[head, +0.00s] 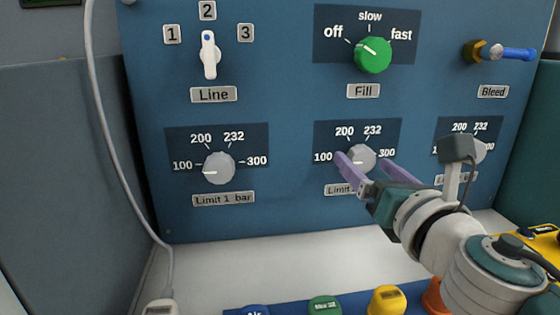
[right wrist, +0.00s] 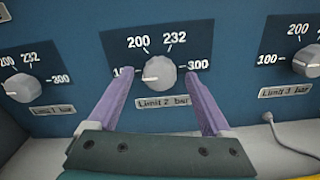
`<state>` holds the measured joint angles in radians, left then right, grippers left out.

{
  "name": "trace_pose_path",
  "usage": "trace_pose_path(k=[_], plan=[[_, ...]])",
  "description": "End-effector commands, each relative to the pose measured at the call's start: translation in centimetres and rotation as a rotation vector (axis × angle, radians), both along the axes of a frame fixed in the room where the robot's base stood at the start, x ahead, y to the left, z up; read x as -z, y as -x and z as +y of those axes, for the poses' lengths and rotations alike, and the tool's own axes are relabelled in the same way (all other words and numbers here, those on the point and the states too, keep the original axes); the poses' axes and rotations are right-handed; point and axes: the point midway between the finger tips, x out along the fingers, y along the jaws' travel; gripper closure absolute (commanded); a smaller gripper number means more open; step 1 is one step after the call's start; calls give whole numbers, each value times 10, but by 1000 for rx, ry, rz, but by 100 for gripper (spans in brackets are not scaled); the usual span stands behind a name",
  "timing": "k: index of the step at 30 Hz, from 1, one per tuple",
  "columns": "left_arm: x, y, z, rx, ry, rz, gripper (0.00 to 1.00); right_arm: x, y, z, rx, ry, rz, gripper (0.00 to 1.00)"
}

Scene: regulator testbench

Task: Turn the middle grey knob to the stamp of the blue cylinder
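The middle grey knob (head: 361,157) sits on the blue panel above the label "Limit 2 bar", with marks 100, 200, 232 and 300 around it. In the right wrist view the knob (right wrist: 159,72) has its white line towards the left, near 100. My right gripper (head: 364,161) is open in front of it. In the right wrist view, its purple fingers (right wrist: 159,76) stand left and right of the knob, with gaps. The blue cylinder's top (head: 255,311) shows at the bottom edge of the head view, mostly cut off; no pressure stamp is readable. My left gripper is not in view.
Grey knobs flank it: Limit 1 (head: 219,168) at left and Limit 3 (right wrist: 307,61) at right. Above are a white Line lever (head: 208,55), a green Fill knob (head: 373,54) and a blue Bleed handle (head: 517,54). Green (head: 325,306) and yellow (head: 387,301) tops stand below.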

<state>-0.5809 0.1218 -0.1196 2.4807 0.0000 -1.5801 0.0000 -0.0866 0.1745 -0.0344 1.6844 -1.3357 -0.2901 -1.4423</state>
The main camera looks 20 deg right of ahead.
Motion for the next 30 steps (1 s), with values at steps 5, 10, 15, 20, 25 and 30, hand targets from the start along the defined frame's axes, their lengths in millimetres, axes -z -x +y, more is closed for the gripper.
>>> trace_pose_path(k=[5,10,15,20,25,30], plan=[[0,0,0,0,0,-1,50,0,0,0,0,0,0,37],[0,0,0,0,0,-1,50,0,0,0,0,0,0,56],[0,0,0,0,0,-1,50,0,0,0,0,0,0,76],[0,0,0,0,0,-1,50,0,0,0,0,0,0,94],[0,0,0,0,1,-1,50,0,0,0,0,-2,0,100],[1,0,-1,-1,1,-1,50,0,0,0,0,-25,-6,100]])
